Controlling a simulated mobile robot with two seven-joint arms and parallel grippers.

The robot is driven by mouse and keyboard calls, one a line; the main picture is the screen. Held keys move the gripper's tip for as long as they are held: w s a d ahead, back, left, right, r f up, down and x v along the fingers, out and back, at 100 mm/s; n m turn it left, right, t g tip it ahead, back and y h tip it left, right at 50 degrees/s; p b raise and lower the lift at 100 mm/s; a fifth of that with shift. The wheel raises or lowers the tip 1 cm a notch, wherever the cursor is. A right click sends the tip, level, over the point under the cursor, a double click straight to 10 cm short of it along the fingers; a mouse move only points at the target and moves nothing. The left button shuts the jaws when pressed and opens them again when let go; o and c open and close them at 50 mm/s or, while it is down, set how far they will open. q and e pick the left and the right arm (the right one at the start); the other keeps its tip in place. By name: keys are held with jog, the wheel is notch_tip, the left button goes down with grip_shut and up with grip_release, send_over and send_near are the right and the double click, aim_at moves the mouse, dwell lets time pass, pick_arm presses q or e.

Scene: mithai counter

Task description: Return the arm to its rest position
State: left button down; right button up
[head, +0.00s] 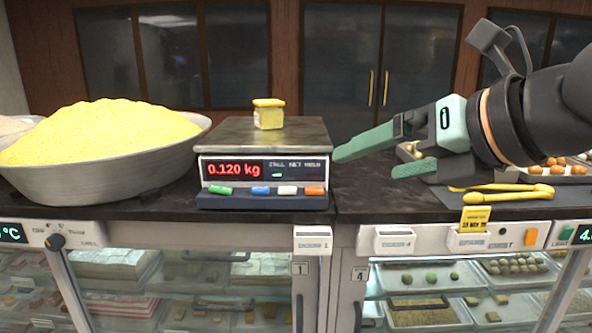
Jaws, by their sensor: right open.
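My right gripper (362,159) comes in from the right above the dark counter. Its two green fingers are apart, with nothing visible between them, and the fingertips are just right of the weighing scale (264,165). I cannot tell whether the upper finger touches the scale. My left gripper is not in view.
A wide metal bowl heaped with yellow grains (110,132) stands left of the scale. Yellow tongs (500,192) lie on a dark mat under my right arm. A tray of round brown sweets (555,168) is at the right. Glass display cases run below the counter.

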jog(key=w+a+f+m+y, duration=0.15)
jog(key=w+f+m, duration=0.5)
jog(key=f, duration=0.65)
jog(key=w+a+f+m+y, duration=0.1)
jog(key=w+a+f+m, duration=0.15)
jog(key=f+m, duration=0.95)
jog(key=s+d+f+m+h, duration=0.1)
jog(key=s+d+f+m, duration=0.15)
jog(key=f, duration=0.65)
jog(key=s+d+f+m+h, duration=0.1)
jog(key=f+m, duration=0.3)
jog(key=f, duration=0.4)
jog(key=s+d+f+m+h, duration=0.2)
jog(key=s+f+m, duration=0.3)
jog(key=s+f, duration=0.5)
jog(key=s+d+f+m+g+h, duration=0.1)
jog(key=s+d+f+m, duration=0.4)
jog(key=s+f, duration=0.5)
jog(key=shift+s+d+f+h, duration=0.15)
jog(key=shift+s+d+h, duration=0.1)
jog(key=shift+s+h, duration=0.5)
jog(key=shift+s, duration=0.1)
jog(key=shift+c, duration=0.4)
